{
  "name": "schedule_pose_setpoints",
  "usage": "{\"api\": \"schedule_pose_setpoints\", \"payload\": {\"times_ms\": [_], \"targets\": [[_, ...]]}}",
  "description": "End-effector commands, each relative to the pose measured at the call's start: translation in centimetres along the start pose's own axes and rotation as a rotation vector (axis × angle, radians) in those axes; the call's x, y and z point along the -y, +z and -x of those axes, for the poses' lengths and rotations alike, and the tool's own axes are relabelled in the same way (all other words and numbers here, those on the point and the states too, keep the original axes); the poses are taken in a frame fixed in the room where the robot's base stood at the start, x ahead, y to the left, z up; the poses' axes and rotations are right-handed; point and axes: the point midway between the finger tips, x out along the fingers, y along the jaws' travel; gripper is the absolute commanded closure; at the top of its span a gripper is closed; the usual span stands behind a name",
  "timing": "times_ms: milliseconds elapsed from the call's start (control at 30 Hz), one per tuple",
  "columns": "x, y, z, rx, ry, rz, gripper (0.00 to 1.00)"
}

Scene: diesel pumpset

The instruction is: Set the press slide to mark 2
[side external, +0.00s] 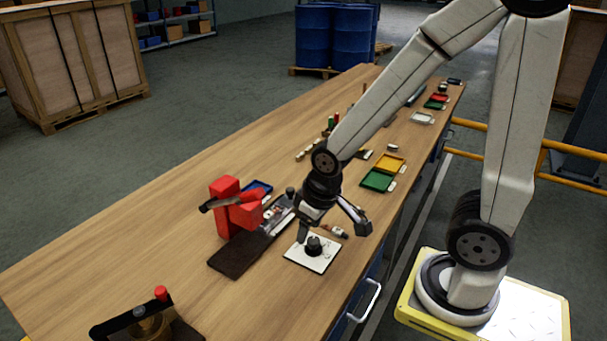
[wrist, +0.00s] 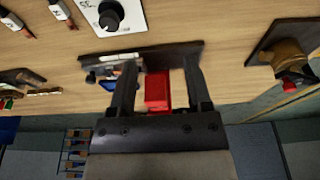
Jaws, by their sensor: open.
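A red press (side external: 226,215) stands on a dark base plate (side external: 232,262) on the bench, with a dark lever on its left side. A slide-like strip with small parts (side external: 277,215) runs along the base toward a dark knob; its marks are too small to read. My gripper (side external: 333,228) is open and empty, above a white plate (side external: 298,257) with a black knob, to the right of the press. The white plate (wrist: 128,17) is at the top.
A dark fixture with a brass part (side external: 150,325) and red knob stands at the bench's near end. Green (side external: 377,180) and yellow (side external: 389,163) trays and several small parts lie further along. The bench's left side is bare wood.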

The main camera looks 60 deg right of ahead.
Motion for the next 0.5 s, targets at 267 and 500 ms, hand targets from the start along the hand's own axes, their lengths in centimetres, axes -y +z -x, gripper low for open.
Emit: {"api": "schedule_pose_setpoints", "payload": {"times_ms": [267,500], "targets": [[0.0,0.0,0.0,0.000,0.000,0.000,0.25],[-0.6,-1.4,-0.2,0.010,0.005,-0.011,0.25]]}}
